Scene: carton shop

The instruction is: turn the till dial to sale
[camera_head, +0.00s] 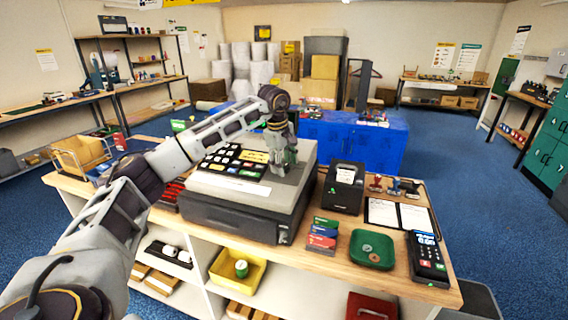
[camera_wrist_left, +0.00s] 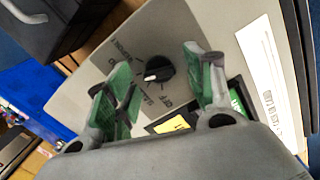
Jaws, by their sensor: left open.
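The till (camera_head: 250,190) stands on the wooden counter, with its keypad (camera_head: 228,162) on the left of its sloped top. The till dial (camera_wrist_left: 159,70) is a round black knob with a white pointer line, set in the grey panel with lettering around it. OFF can be read beside it; the other words are hard to read. My left gripper (camera_head: 284,160) is over the right part of the till top and hides the dial in the head view. In the wrist view its green-padded fingers (camera_wrist_left: 160,88) are apart, one on each side of the dial, holding nothing. My right gripper is out of view.
A black receipt printer (camera_head: 343,187) stands right of the till.

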